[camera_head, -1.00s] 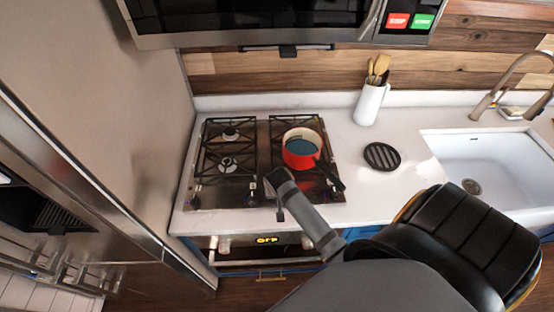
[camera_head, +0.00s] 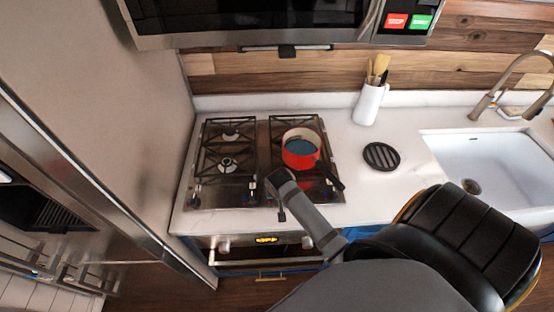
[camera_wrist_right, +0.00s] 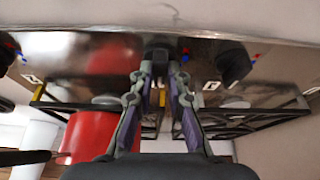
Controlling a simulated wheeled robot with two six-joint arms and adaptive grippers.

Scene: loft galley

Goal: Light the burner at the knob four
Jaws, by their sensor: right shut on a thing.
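The four-burner gas cooktop (camera_head: 222,197) has dark knobs along its front edge. My right gripper (camera_wrist_right: 161,70) is over that edge, left of and in front of the red pot (camera_head: 299,161). In the right wrist view its fingers are shut on a dark knob (camera_wrist_right: 158,48). Another knob (camera_wrist_right: 233,63) stands apart to the right there, and part of one shows at the left edge. The knob labels are too small to read. In the head view my wrist hides the held knob. No flame is visible. My left gripper is out of view.
The red pot sits on the right burners, its dark handle toward the front right. A black round trivet (camera_head: 381,156), a white utensil crock (camera_head: 369,103) and a sink (camera_head: 490,165) are to the right. A microwave (camera_head: 250,22) hangs above; a tall steel fridge stands left.

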